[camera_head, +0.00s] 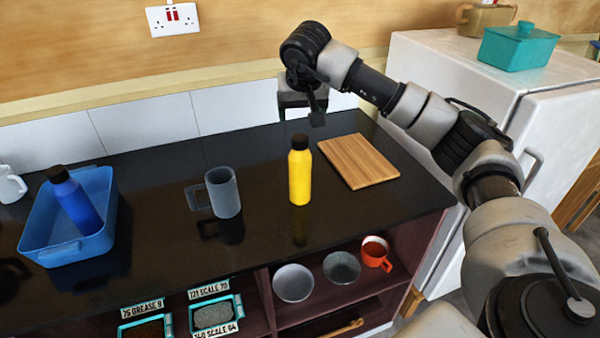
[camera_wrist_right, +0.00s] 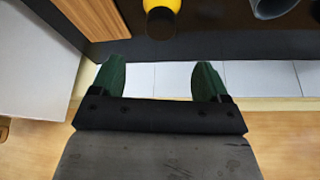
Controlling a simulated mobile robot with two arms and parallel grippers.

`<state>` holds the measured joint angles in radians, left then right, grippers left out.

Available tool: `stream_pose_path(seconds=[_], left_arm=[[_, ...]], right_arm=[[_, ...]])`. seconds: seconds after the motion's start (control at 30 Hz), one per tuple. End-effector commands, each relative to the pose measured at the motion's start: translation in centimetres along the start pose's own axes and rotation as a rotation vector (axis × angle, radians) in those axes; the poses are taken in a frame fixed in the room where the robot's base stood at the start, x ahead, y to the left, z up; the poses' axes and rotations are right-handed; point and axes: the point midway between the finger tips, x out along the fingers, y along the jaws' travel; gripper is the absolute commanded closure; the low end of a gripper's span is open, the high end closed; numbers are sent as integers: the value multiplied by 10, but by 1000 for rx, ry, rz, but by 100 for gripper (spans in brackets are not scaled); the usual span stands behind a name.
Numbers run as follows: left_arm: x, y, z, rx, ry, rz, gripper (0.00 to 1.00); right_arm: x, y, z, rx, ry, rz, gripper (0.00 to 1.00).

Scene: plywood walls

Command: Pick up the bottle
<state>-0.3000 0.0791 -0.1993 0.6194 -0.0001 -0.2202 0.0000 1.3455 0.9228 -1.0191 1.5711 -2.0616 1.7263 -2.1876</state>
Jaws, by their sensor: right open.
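A yellow bottle (camera_head: 299,177) with a dark cap stands upright on the black counter (camera_head: 255,225). In the right wrist view the yellow bottle (camera_wrist_right: 162,4) shows at the top edge, its dark cap toward me. A blue bottle (camera_head: 76,204) with a dark cap leans inside a blue tub (camera_head: 103,243) at the left. My right gripper (camera_head: 317,110) is above the back of the counter, behind and above the yellow bottle, apart from it. In the right wrist view its two green fingers (camera_wrist_right: 160,80) are spread wide with nothing between them. My left gripper is not in view.
A grey mug (camera_head: 224,194) stands left of the yellow bottle. A wooden board (camera_head: 359,161) lies to its right. A white fridge (camera_head: 455,75) stands at the right and a plywood wall (camera_head: 100,45) behind. Bowls and an orange mug (camera_head: 377,256) sit on the shelf below.

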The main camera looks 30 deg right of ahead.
Motion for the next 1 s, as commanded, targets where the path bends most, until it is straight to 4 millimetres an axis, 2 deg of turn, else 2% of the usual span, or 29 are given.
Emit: stream_pose_path(seconds=[0.2, 0.47, 0.6, 0.7, 1.0], left_arm=[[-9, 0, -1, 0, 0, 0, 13], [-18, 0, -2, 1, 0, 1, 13], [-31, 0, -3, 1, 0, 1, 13], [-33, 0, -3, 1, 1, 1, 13], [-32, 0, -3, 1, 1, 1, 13]], right_arm=[[35, 0, 1, 0, -6, 1, 24], [56, 0, 3, -1, -6, -1, 24], [77, 1, 6, 0, -7, -2, 24], [90, 1, 5, 1, -5, -3, 24], [98, 1, 6, 0, -3, -5, 24]])
